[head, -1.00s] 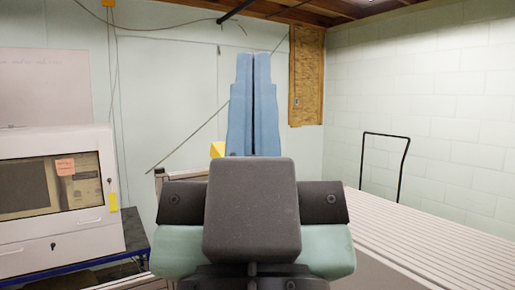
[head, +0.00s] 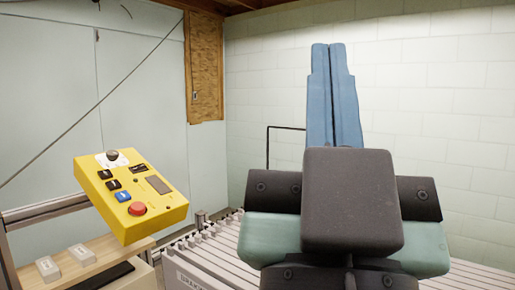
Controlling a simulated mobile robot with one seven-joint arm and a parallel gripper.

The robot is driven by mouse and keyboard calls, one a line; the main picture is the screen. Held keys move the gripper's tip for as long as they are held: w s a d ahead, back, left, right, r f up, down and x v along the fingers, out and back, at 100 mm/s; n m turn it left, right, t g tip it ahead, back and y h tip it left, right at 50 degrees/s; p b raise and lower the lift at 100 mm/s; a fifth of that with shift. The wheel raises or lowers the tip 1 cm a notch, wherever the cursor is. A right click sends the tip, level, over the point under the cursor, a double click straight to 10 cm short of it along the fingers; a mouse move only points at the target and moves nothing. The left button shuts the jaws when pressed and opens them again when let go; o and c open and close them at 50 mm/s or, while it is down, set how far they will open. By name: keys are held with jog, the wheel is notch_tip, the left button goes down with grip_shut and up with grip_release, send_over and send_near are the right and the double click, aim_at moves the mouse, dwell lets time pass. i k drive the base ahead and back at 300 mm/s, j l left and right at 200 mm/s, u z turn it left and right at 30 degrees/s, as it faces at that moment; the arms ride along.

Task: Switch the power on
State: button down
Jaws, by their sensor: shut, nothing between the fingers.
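A yellow control box (head: 132,192) stands tilted on the machine at the left of the head view. Its face has a dark round knob on a white plate (head: 113,157), several black buttons or switches, a blue button (head: 123,197), a red round button (head: 138,209) and a small dark panel (head: 159,185). I cannot read its labels. My gripper (head: 328,45) points up at the right of the view, its blue fingers together and empty. It is well to the right of the box and apart from it.
A wooden ledge below the box carries two small pale switches (head: 64,262). A ribbed metal bed (head: 240,250) runs behind and below my arm. A thin black frame (head: 283,129) stands before the white block wall. Open space lies between the box and my gripper.

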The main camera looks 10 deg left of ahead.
aim_at(143, 166)
jog(key=i+j, duration=0.2)
jog(key=j, duration=0.15)
jog(key=i+j, duration=0.2)
jog(key=j, duration=0.15)
jog(key=i+j+z, duration=0.1)
jog(key=i+j, duration=0.3)
jog(key=j, duration=0.3)
jog(key=i+j, duration=0.2)
jog(key=j, duration=0.15)
jog(key=i+j+z, duration=0.1)
jog(key=j, duration=0.25)
jog(key=i, duration=0.05)
